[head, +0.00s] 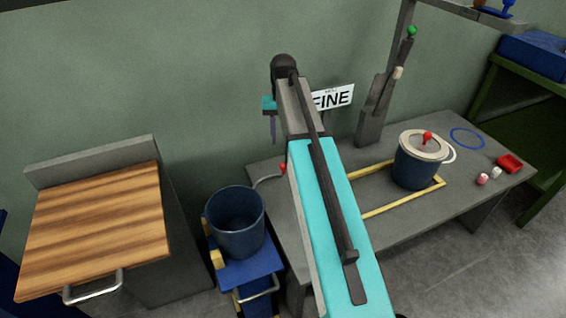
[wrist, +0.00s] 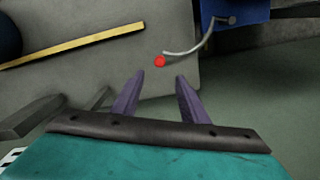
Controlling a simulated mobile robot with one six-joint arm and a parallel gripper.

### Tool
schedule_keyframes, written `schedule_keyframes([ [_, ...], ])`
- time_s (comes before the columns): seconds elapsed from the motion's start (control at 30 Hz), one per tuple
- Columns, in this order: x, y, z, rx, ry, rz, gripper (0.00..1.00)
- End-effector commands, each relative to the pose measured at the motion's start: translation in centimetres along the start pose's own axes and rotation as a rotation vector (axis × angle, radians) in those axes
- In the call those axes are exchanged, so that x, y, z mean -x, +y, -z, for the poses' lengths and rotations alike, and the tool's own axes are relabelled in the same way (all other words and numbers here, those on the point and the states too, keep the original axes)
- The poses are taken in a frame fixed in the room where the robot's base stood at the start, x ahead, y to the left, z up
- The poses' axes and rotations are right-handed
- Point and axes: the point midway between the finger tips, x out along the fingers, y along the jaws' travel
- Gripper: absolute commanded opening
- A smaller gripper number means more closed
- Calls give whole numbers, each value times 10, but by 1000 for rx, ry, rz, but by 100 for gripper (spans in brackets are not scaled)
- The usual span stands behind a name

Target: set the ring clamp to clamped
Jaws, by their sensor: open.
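A curved grey lever with a red knob (head: 283,168) stands out from the blue stand (head: 256,270) toward the grey table; I take it for the ring clamp's handle. In the wrist view the red knob (wrist: 159,62) lies just beyond the gap between my fingertips, and its lever (wrist: 198,48) curves right to a pivot on a blue block (wrist: 236,10). My gripper (wrist: 159,80) is open and empty, its purple fingers apart from the knob. In the head view my gripper (head: 273,130) is above the knob, partly hidden by my arm. The ring itself cannot be made out.
A dark blue bucket (head: 236,222) sits on the blue stand. The grey table (head: 400,222) holds a yellow frame (head: 375,211), a lidded blue pot (head: 415,168), a blue ring (head: 467,138) and a red tray (head: 509,163). A wooden-topped cabinet (head: 95,220) stands left.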

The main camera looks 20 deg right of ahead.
Motion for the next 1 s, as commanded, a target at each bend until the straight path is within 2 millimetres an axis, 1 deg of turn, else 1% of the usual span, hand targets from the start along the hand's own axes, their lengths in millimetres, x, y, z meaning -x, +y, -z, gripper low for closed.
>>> schedule_keyframes([
  [0.03,-8,0,-1,0,-2,0,40],
  [0.7,-101,0,-1,0,-2,0,40],
  [0.8,-110,0,-1,0,-2,0,40],
  [1.0,-120,0,-1,-1,-1,0,40],
])
